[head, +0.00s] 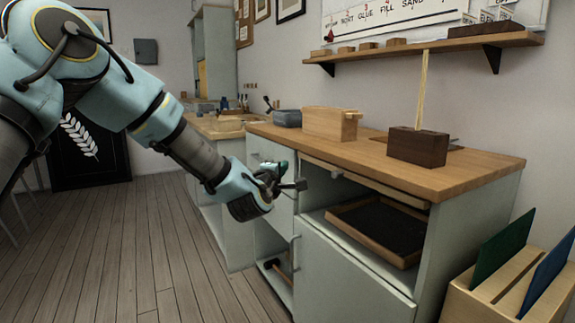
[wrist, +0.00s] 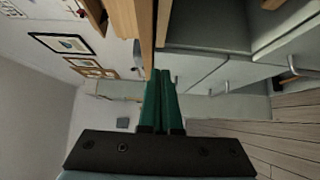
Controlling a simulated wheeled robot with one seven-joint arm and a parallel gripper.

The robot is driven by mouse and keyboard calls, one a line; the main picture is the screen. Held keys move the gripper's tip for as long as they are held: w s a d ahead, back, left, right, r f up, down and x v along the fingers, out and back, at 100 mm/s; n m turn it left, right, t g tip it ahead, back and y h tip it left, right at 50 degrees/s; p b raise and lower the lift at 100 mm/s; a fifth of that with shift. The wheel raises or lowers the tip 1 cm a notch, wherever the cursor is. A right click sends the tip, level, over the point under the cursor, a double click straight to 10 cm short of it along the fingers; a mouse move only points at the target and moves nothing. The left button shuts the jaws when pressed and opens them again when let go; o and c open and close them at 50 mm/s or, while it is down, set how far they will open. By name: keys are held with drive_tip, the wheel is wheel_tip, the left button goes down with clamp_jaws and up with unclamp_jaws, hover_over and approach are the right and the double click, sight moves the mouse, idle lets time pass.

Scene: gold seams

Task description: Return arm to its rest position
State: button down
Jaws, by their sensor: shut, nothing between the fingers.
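My gripper (head: 285,178) is at the end of my arm, in front of the workbench cabinet in the head view. In the wrist view, the two green fingers of my gripper (wrist: 164,75) lie close together with nothing between them. My arm reaches in from the upper left of the head view and slopes down to the right. The gripper hangs in the air near the left part of the cabinet front; whether it touches the cabinet cannot be told.
The workbench (head: 470,165) carries a light wooden box (head: 325,123) and a dark block (head: 418,147) with an upright stick. A tray (head: 350,232) sits on the open shelf below. A wooden rack (head: 490,300) with panels stands at the lower right. The floor (head: 120,240) at left is clear.

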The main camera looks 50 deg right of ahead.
drive_tip(key=shift+v, duration=2.05)
drive_tip(key=w+a+f+m+y, duration=0.25)
drive_tip(key=w+a, duration=0.35)
drive_tip(key=a, duration=0.5)
drive_tip(key=w+a+f+m+y, duration=0.1)
drive_tip(key=w+a+f+y, duration=0.35)
drive_tip(key=a, duration=0.55)
drive_tip(key=w+a+f+m+y, duration=0.25)
drive_tip(key=w+a, duration=0.35)
drive_tip(key=a, duration=0.5)
drive_tip(key=s+a+f+g+y, duration=0.1)
drive_tip(key=s+a+g+y, duration=0.15)
drive_tip(key=a, duration=0.75)
drive_tip(key=s+a+f+g+y, duration=0.15)
drive_tip(key=s+a, duration=0.25)
drive_tip(key=a, duration=0.6)
drive_tip(key=s+a+g+y, duration=0.2)
drive_tip(key=s+a+y, duration=0.1)
drive_tip(key=a, duration=0.6)
wheel_tip(320, 180, up, 26)
drive_tip(key=s+p, duration=0.1)
drive_tip(key=p, duration=2.5)
drive_tip(key=shift+a, duration=0.5)
